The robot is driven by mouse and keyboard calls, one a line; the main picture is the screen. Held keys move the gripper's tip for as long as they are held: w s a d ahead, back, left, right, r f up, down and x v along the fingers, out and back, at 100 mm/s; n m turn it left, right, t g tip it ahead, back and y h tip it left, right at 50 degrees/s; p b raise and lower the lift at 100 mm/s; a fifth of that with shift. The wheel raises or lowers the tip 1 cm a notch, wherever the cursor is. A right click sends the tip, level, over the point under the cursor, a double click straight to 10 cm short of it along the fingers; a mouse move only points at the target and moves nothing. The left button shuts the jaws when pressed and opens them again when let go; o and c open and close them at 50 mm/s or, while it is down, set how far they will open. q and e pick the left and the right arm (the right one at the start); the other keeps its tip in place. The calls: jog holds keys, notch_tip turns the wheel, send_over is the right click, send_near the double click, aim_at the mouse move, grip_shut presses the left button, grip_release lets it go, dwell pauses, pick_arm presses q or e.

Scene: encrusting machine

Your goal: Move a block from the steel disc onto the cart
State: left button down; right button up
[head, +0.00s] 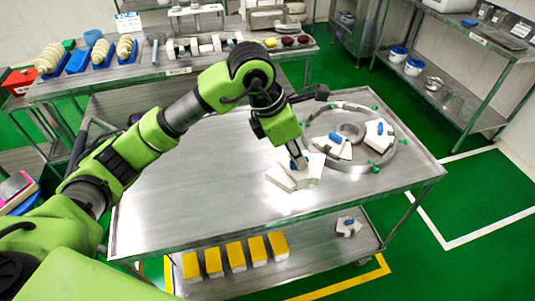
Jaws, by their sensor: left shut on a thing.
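My left gripper (300,164) reaches in from the left and points down over the steel cart (190,190). It is shut on a white, angular block (292,178) with a blue piece on top, partly hidden by the fingers. The block is at or just above the cart's top, in front of the steel disc; I cannot tell whether it touches. The steel disc (349,131) is a ring with a round middle and green knobs, at the cart's right. Two more white blocks with blue pieces, one at left (335,146) and one at right (379,133), sit on it. My right gripper is out of view.
The cart's left and front top is bare. Its lower shelf holds several yellow-and-white blocks (234,255) and a white piece with blue (348,226). A bench (130,75) with moulds stands behind. A shelf rack (450,70) with buckets stands at right.

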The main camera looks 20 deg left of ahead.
pick_arm(q)
jog(key=w+a+f+p, duration=0.2)
jog(key=f, duration=0.1)
jog(key=w+a+f+p, duration=0.1)
jog(key=w+a+f, duration=0.2)
jog(key=f, duration=0.1)
jog(key=w+a+f+p, duration=0.2)
jog(key=f, duration=0.2)
jog(key=shift+w+a+p, duration=0.25)
jog(key=shift+w+p, duration=0.1)
jog(key=shift+w, duration=0.05)
jog(key=shift+f, duration=0.25)
jog(key=shift+f, duration=0.1)
jog(key=c, duration=2.1)
grip_release()
